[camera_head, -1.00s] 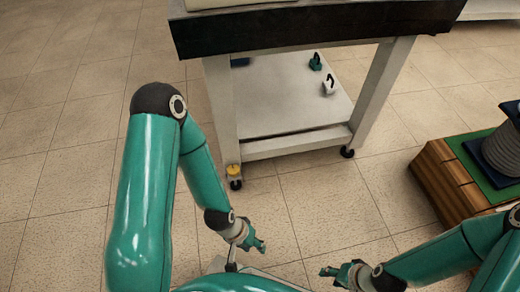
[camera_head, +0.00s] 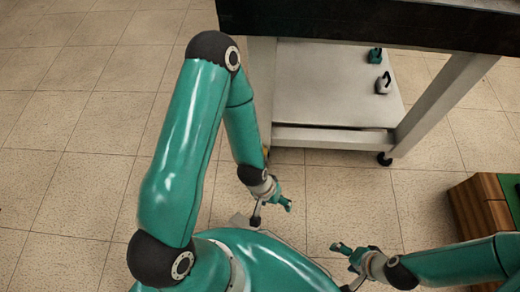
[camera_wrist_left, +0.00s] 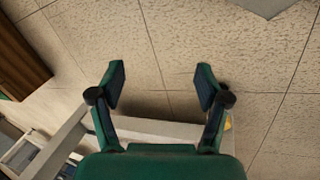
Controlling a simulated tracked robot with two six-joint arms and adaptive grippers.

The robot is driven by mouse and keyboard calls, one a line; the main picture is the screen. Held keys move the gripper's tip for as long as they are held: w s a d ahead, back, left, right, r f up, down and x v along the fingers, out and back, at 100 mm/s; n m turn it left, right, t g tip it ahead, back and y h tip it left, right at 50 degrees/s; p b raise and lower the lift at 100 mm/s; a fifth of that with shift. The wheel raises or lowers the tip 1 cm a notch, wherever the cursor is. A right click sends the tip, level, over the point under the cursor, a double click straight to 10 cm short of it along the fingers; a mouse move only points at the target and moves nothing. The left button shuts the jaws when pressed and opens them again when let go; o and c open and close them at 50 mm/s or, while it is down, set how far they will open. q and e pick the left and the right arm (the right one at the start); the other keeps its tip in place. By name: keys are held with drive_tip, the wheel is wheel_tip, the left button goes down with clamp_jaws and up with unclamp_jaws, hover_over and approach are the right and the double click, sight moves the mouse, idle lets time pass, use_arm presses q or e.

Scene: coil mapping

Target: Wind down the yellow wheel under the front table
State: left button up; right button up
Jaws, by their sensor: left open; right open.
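The front table (camera_head: 370,22) has a dark top edge and pale legs, with a low shelf (camera_head: 325,95) between them. The yellow wheel (camera_head: 266,152) is almost hidden behind my left arm, at the foot of the table's near left leg. A sliver of the yellow wheel (camera_wrist_left: 228,122) shows in the left wrist view, beside the right-hand finger. My left gripper (camera_head: 287,204) is open and empty over the floor, in front of that leg. The left wrist view shows its two fingers (camera_wrist_left: 160,80) spread apart. My right gripper (camera_head: 340,248) is open and empty, low over the floor.
A teal clamp-like object (camera_head: 375,55) and a grey one (camera_head: 382,84) stand on the low shelf. A black caster (camera_head: 384,158) is under the right leg. A wooden box (camera_head: 476,205) stands at the right edge. Tiled floor is clear on the left.

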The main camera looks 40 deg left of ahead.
use_arm(q)
drive_tip(key=w+a+r+n+t+y+p, duration=0.25)
drive_tip(key=w+a+n+y, duration=0.45)
drive_tip(key=w+a, duration=0.7)
drive_tip(key=shift+g, duration=0.45)
drive_tip(key=b+x, duration=0.2)
drive_tip(key=x, duration=0.3)
drive_tip(key=b+x, duration=0.3)
drive_tip(key=x, duration=0.2)
drive_tip(key=b+x, duration=0.2)
drive_tip(key=x, duration=0.4)
drive_tip(key=shift+d+b, duration=0.3)
drive_tip(key=shift+d, duration=0.1)
drive_tip(key=shift+c, duration=0.2)
drive_tip(key=c, duration=1.1)
drive_tip(key=shift+a, duration=0.2)
drive_tip(key=shift+m, duration=0.3)
